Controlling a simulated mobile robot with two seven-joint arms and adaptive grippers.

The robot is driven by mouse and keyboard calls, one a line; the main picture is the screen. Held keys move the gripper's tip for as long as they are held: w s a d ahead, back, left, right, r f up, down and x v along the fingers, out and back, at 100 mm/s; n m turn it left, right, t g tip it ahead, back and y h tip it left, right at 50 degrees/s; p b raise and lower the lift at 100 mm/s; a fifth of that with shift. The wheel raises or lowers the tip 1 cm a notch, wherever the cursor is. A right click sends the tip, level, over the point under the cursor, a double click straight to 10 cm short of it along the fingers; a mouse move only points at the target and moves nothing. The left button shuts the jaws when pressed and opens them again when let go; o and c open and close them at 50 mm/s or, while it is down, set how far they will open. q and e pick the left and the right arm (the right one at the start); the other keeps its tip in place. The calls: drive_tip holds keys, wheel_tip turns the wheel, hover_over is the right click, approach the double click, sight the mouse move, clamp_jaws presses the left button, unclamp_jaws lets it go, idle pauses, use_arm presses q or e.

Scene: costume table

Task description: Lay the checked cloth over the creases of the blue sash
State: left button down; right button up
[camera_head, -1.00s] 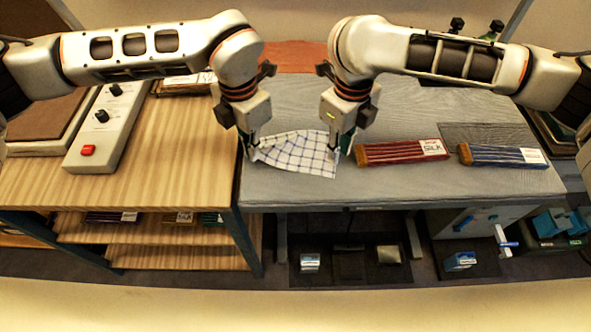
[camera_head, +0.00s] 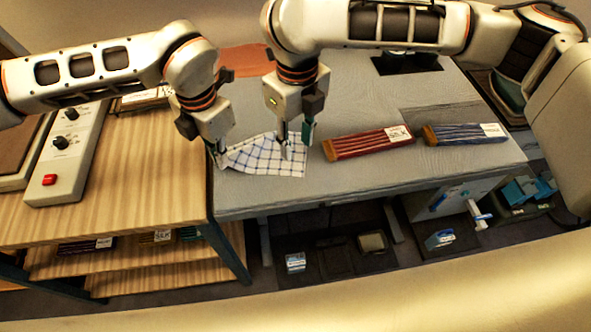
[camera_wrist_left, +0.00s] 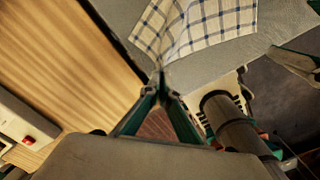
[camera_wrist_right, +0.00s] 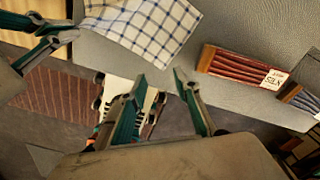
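The white cloth with blue checks (camera_head: 262,158) lies rumpled near the front left of the grey table; its left end narrows to a point. My left gripper (camera_head: 219,158) is at that point; in the left wrist view its fingertips (camera_wrist_left: 164,92) are together at the narrow end of the cloth (camera_wrist_left: 195,25). My right gripper (camera_head: 294,147) is over the cloth's right end; in the right wrist view its fingers (camera_wrist_right: 160,82) are apart with nothing between them. The blue sash (camera_head: 468,134), folded in pleats with a white label, lies at the table's right, apart from the cloth.
A red pleated bundle (camera_head: 362,144) labelled SILK lies between the cloth and the blue sash. A wooden table (camera_head: 150,160) with a control box (camera_head: 70,150) stands to the left. An orange-red cloth (camera_head: 245,60) is behind the grippers. Grey tabletop (camera_head: 350,180) is bare in front.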

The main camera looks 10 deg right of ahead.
sight(297, 172)
drive_tip(key=shift+f, duration=4.3)
clamp_jaws()
drive_tip(key=shift+r, duration=2.5)
